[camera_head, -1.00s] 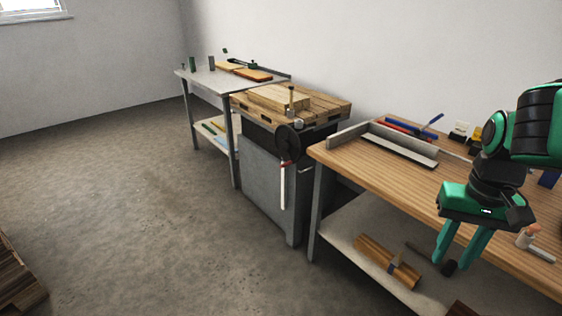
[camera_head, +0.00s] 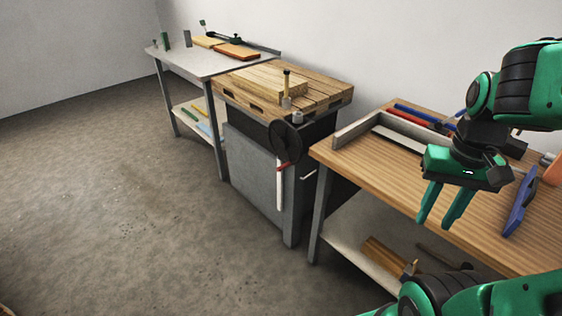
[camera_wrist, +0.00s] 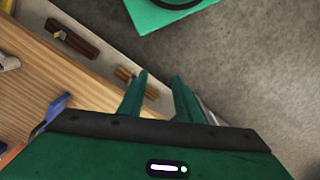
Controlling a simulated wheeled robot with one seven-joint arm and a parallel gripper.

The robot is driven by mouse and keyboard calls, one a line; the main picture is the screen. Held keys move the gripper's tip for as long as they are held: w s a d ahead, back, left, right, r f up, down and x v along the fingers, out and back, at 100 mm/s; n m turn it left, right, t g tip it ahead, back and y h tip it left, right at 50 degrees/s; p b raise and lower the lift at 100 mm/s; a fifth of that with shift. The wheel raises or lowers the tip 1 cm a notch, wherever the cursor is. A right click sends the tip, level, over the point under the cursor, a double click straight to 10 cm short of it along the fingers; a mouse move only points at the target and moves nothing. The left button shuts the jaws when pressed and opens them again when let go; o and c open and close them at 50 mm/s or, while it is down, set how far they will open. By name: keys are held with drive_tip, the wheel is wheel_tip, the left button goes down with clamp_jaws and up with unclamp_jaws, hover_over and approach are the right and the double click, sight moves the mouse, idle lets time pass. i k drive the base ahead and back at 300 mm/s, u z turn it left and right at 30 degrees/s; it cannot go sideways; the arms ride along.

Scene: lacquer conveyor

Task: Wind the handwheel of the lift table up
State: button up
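The lift table stands mid-picture in the head view, a grey cabinet (camera_head: 252,168) under a slatted wooden top (camera_head: 325,88). Its dark round handwheel (camera_head: 285,141) is on the front near the right corner, just under the top. A red piece (camera_head: 283,165) and a white upright strip (camera_head: 279,190) show below the wheel. My gripper (camera_head: 436,223) is well to the right of the wheel, above the front of the right workbench, fingers down. Its fingers are apart with nothing between them; the wrist view shows the same gap (camera_wrist: 160,80). The wheel is not in the wrist view.
A wooden board (camera_head: 265,82) and a small post (camera_head: 287,90) are on the lift table's top. The right workbench (camera_head: 375,170) carries tools and has a lower shelf (camera_head: 345,240). A grey table (camera_head: 190,62) stands left. The floor (camera_head: 130,230) in front is clear.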

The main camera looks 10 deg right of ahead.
sight(286, 142)
drive_tip(key=z, duration=0.05)
drive_tip(key=k, duration=1)
drive_tip(key=z, duration=0.4)
drive_tip(key=i, duration=1.25)
drive_tip(key=u, duration=0.6)
drive_tip(key=i, duration=0.7)
drive_tip(key=u, duration=0.45)
